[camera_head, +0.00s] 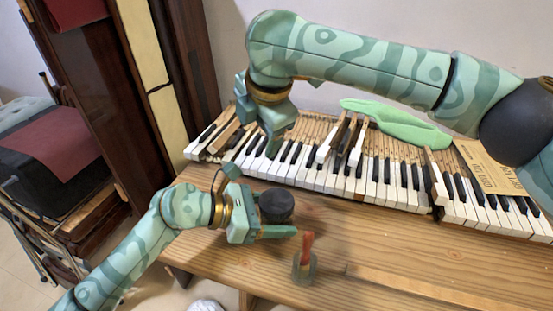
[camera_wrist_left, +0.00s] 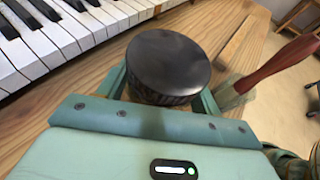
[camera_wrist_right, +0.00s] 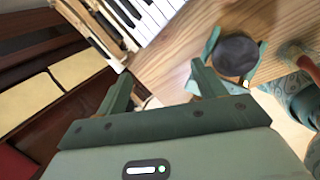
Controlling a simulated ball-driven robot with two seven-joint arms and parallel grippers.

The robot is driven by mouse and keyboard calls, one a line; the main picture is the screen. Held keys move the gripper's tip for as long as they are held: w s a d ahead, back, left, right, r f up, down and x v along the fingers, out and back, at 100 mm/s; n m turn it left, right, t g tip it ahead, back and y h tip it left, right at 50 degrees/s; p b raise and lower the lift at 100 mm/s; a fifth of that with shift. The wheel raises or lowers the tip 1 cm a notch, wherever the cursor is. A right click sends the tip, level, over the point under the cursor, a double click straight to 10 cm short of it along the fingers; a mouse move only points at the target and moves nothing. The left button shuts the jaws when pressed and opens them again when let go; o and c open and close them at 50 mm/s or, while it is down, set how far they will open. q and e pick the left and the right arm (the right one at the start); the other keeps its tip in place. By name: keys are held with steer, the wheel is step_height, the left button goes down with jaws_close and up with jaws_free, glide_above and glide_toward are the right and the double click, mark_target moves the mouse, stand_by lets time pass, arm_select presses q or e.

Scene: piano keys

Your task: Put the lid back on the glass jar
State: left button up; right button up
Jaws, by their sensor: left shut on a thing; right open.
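A dark round lid (camera_head: 276,205) is between the fingers of my left gripper (camera_head: 266,207), which is shut on it above the wooden bench. In the left wrist view the lid (camera_wrist_left: 168,62) shows its flat top and ridged side. My right gripper (camera_head: 258,125) is open and empty above the left part of the keys. It also shows open in the right wrist view (camera_wrist_right: 162,82).
A green cloth-like thing (camera_head: 400,122) and a cardboard piece (camera_head: 478,165) lie behind the keys. A dark cabinet (camera_head: 95,90) stands at left.

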mark_target(276, 200)
steer(key=s+d+g, duration=0.1)
steer(key=s, duration=0.1)
steer(key=s+d+f+n+g+h, duration=0.1)
steer(key=s, duration=0.1)
steer(key=s+d+g+h, duration=0.1)
steer(key=s, duration=0.1)
steer(key=shift+f+n+g, duration=0.3)
steer(key=shift+n+g, duration=0.1)
steer(key=shift+s+d+n+g, duration=0.2)
steer(key=shift+s+n+g, duration=0.1)
steer(key=shift+s, duration=0.25)
steer(key=shift+f, duration=0.1)
steer(key=shift+f, duration=3.9)
steer(key=c, duration=0.8)
steer(key=m, duration=0.4)
steer(key=shift+m, duration=0.4)
steer(key=o, duration=1.1)
